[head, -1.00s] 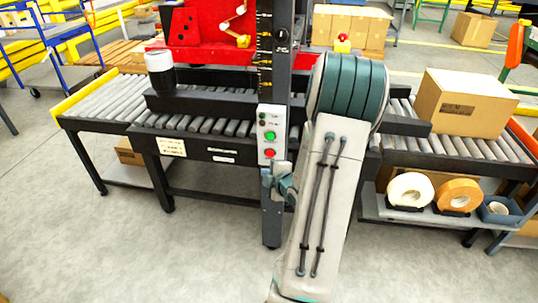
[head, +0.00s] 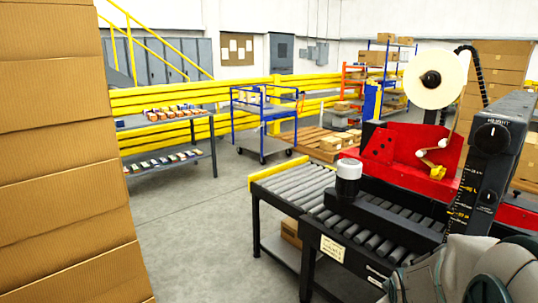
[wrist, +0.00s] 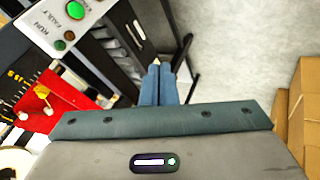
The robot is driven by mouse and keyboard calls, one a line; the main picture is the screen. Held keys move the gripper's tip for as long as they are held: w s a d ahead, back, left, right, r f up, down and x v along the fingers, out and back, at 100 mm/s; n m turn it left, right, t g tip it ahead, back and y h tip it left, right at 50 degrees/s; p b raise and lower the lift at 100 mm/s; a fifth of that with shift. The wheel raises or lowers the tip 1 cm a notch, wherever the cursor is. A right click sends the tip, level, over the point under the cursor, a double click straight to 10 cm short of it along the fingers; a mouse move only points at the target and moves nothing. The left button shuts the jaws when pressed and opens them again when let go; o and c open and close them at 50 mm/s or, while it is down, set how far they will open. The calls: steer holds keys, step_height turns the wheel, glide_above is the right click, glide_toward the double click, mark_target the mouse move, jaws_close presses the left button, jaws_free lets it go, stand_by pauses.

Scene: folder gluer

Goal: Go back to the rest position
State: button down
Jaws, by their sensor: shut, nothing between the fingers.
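My gripper (wrist: 158,66) shows in the wrist view, its two blue fingers together and empty. It hangs over the grey floor beside the dark conveyor frame. The control panel (wrist: 58,22), with its green button, is at the upper left of that view, apart from the fingers. In the head view only part of my arm shows at the bottom right; the gripper is not visible there.
The roller conveyor (head: 290,185) and red machine (head: 405,155) stand at the right in the head view. Stacked cardboard (head: 65,150) fills the left edge. A blue cart (head: 262,125) and a shelf table (head: 165,160) stand behind. Floor between cardboard and conveyor is clear.

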steer(key=s+a+r+m+g+y+p, duration=0.3)
steer(key=s+a+r+m+p, duration=0.2)
steer(key=s+a+r, duration=0.7)
steer(key=s+a, duration=0.1)
steer(key=a, duration=0.1)
steer(key=shift+s+a+g, duration=0.25)
steer(key=shift+a+g, duration=0.15)
stand_by(0.5)
